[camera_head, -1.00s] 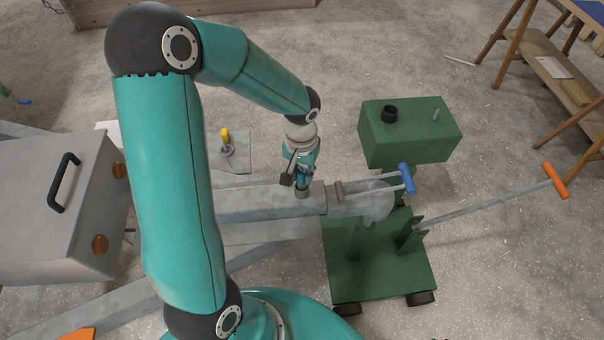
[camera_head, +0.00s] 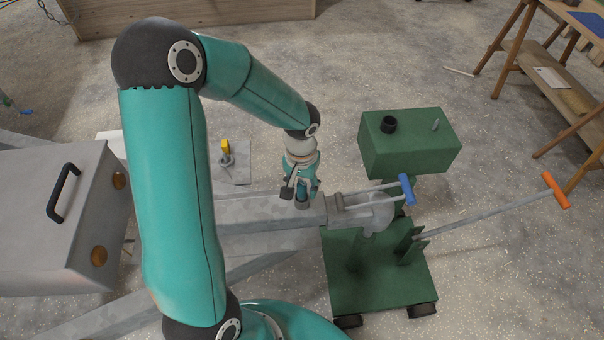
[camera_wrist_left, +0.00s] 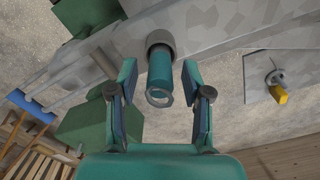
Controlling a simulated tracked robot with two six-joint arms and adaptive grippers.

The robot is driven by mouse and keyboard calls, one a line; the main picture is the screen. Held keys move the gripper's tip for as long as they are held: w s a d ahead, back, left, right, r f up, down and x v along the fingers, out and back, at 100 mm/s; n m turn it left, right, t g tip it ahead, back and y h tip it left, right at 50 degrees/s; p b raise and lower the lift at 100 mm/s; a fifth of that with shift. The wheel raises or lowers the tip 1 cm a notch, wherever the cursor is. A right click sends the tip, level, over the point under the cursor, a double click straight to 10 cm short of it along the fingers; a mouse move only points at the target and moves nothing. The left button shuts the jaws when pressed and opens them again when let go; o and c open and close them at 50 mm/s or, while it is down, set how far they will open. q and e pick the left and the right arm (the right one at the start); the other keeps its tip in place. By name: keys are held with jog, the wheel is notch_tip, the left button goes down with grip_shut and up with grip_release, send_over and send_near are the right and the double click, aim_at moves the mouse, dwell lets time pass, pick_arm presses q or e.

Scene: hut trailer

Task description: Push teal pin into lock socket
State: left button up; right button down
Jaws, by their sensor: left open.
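The teal pin (camera_wrist_left: 160,70) has a ring at its near end, and its other end sits in the round grey lock socket (camera_wrist_left: 160,42) on the grey drawbar. How deep it sits I cannot tell. My left gripper (camera_wrist_left: 158,80) is open, with one finger on each side of the pin and gaps visible between. In the head view the left gripper (camera_head: 301,190) is over the drawbar near its end, and its fingers largely hide the pin. My right gripper is not in view.
The grey drawbar (camera_head: 265,212) meets a green wheeled base (camera_head: 385,280) with a blue handle (camera_head: 407,188) and an orange-handled lever (camera_head: 555,190). A green box (camera_head: 410,148) stands behind. A plate with a yellow-handled part (camera_head: 226,147) lies left of the gripper.

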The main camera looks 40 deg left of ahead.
pick_arm(q)
notch_tip(320, 180, up, 12)
jog(key=d+f+m+h, duration=0.1)
jog(key=d+f+h, duration=0.1)
jog(key=d+f, duration=0.5)
jog(key=d+f+m+h, duration=0.1)
jog(key=d+f, duration=0.4)
jog(key=f, duration=0.4)
jog(key=s+d+f+h, duration=0.1)
jog(key=s+d+f, duration=0.7)
jog(key=f, duration=0.4)
jog(key=shift+d+f+m+t, duration=0.3)
jog(key=shift+d+m, duration=0.05)
jog(key=shift+m, duration=0.05)
jog(key=shift+s, duration=0.1)
notch_tip(320, 180, up, 4)
jog(key=p, duration=0.4)
jog(key=shift+f, duration=0.45)
jog(key=shift+c, duration=0.7)
